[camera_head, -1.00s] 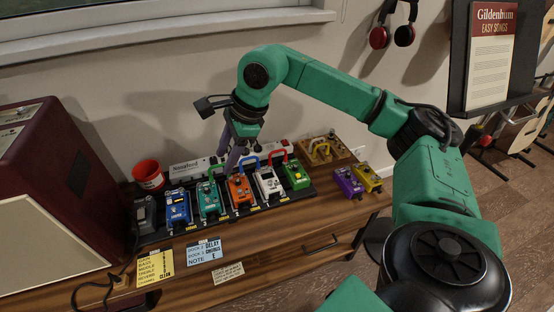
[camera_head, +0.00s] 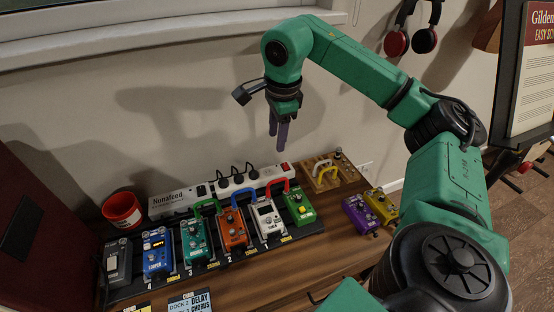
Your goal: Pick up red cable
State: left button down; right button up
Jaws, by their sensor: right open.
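The red cable (camera_head: 280,184) is a short arched patch cable on the pedalboard, between the white pedal (camera_head: 268,217) and the bright green pedal (camera_head: 299,205). My right gripper (camera_head: 279,146) hangs in the air above and behind the row of pedals, pointing down. Its purple fingers are close together but open, with nothing between them. It is apart from the red cable, which lies below it in the picture. My left gripper is out of view.
A green cable (camera_head: 206,205) and a blue cable (camera_head: 236,192) arch beside it, among several pedals. A power strip (camera_head: 238,183) with black plugs runs behind. A wooden board (camera_head: 345,172), a purple pedal (camera_head: 360,214) and a yellow pedal (camera_head: 381,206) stand right. A red cup (camera_head: 122,210) stands left.

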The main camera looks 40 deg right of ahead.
jog(key=b, duration=0.4)
send_over(275, 181)
jog(key=s, duration=0.2)
notch_tip(275, 181, down, 4)
jog(key=w+f+b, duration=0.1)
jog(key=f, duration=0.4)
jog(key=f+b, duration=0.2)
jog(key=f, duration=0.4)
jog(key=w+f+b, duration=0.1)
jog(key=f+b, duration=0.1)
jog(key=f, duration=0.3)
jog(key=shift+w+d+f, duration=0.15)
jog(key=shift+w+f, duration=0.3)
jog(key=shift+f, duration=0.25)
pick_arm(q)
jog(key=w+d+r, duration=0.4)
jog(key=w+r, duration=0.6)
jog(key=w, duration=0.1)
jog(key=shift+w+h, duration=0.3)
pick_arm(e)
jog(key=shift+r, duration=0.1)
grip_shut()
